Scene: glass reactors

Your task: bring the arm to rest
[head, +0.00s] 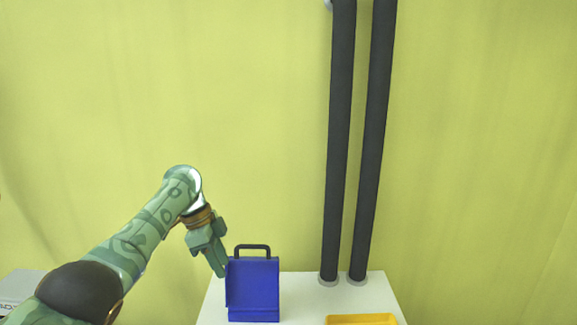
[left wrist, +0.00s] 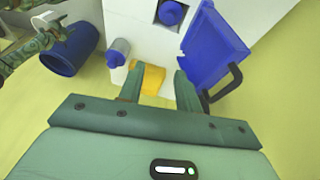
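My left gripper (head: 220,270) points down in the head view, just left of a blue case (head: 252,292) with a black handle. Whether it touches the case is not clear there. In the left wrist view the two fingers of my left gripper (left wrist: 160,88) stand apart with nothing held between them. The blue case (left wrist: 213,48) is there beside the right finger, its handle partly behind that finger. A green patterned arm, which looks like my right one (left wrist: 38,42), shows at the upper left; its finger state is too small to tell.
The case stands on a white table (head: 305,295). A yellow tray (head: 361,319) is at the front. Two dark vertical pipes (head: 338,140) rise behind.

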